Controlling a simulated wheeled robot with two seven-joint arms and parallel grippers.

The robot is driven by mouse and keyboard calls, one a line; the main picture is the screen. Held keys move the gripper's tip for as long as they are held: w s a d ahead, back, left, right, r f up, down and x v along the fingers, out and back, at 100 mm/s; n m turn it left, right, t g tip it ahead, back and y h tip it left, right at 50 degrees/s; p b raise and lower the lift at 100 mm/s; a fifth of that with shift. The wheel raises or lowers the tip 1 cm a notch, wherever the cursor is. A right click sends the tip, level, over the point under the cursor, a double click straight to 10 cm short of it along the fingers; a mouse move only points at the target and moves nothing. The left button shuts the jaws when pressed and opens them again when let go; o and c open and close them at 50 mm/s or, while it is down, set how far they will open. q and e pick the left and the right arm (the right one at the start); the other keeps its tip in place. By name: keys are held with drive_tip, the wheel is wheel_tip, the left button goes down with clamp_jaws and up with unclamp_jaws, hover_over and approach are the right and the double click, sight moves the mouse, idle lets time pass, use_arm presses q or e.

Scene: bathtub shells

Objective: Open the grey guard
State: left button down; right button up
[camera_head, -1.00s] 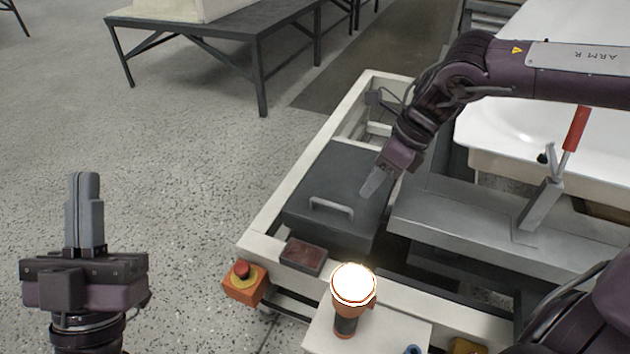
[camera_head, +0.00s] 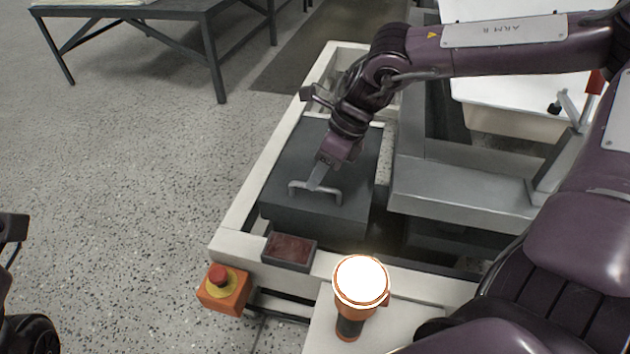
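The grey guard (camera_head: 283,165) is a flat dark grey cover inside the pale machine frame, lying closed. Its light grey bar handle (camera_head: 330,195) stands near its front edge. My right gripper (camera_head: 316,184) points down at the handle, its fingers overlapping the bar in the picture. The fingers look close together, but I cannot tell whether they grip the bar. My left arm shows only in part at the lower left edge (camera_head: 14,240); its fingertips are out of view.
An orange box with a red button (camera_head: 220,280) and a lit lamp (camera_head: 361,284) stand at the front. A dark red tray (camera_head: 289,250) sits on the frame. A white tub shell (camera_head: 510,110) and steel beam (camera_head: 460,190) lie right.

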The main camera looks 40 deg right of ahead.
drive_tip(key=shift+x, duration=0.75)
clamp_jaws()
drive_tip(key=shift+r, duration=0.1)
